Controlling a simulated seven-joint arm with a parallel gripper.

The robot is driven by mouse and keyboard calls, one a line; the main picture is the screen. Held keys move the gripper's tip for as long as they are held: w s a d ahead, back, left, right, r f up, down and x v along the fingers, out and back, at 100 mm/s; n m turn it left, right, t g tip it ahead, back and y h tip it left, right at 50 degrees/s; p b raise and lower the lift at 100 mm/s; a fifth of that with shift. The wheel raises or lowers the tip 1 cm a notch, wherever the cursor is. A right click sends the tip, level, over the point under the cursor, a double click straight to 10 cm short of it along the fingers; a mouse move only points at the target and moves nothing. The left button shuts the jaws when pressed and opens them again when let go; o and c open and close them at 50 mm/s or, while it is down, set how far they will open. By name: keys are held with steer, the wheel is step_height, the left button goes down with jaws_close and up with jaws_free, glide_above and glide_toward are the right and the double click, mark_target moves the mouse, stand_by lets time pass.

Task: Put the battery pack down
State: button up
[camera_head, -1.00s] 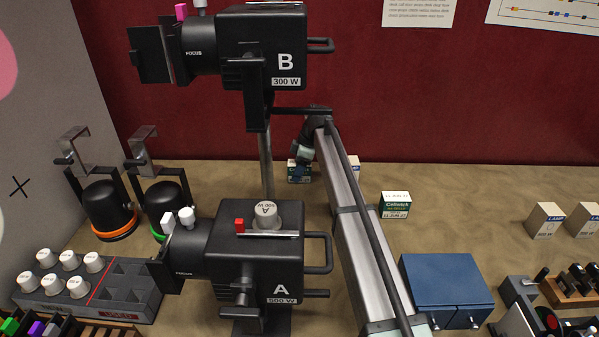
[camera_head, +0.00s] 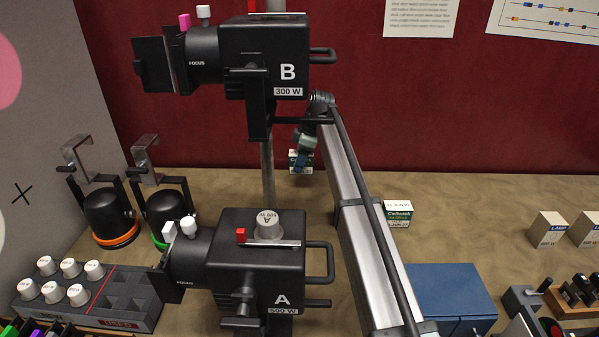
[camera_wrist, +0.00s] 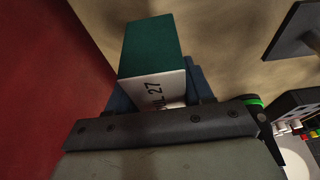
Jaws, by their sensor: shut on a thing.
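The battery pack (camera_head: 300,167) is a small green and white box held near the back wall, left of my arm. My gripper (camera_head: 301,157) is shut on it, with bluish fingers on its sides. In the wrist view the pack (camera_wrist: 150,50) shows a green face and a white face with printing ending in "27"; my gripper (camera_wrist: 158,92) grips its near end. The pack appears raised a little above the table (camera_head: 455,205), but the exact gap cannot be told.
A similar green and white box (camera_head: 398,214) stands on the table right of my arm. Lamp A (camera_head: 255,255) and lamp B (camera_head: 265,60) on a pole stand in front and left. A blue case (camera_head: 450,290) is right. Table is bare around the box.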

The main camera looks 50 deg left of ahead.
steer(key=shift+r, duration=2)
step_height(320, 180, up, 4)
steer(key=shift+w+d+r, duration=0.2)
steer(key=shift+w+d, duration=0.2)
steer(key=shift+d, duration=0.15)
steer(key=w+d+m+t, duration=0.1)
steer(key=w+d+m, duration=0.35)
steer(key=d, duration=0.95)
steer(key=w+d+m+t+y, duration=0.1)
steer(key=w+d, duration=0.7)
steer(key=d, duration=0.5)
steer(key=w+d+m, duration=0.3)
steer(key=w+d, duration=0.4)
steer(key=d, duration=0.7)
steer(key=shift+m, duration=0.25)
steer(key=shift+d+f, duration=0.1)
steer(key=shift+f, duration=7.5)
steer(key=shift+f, duration=0.1)
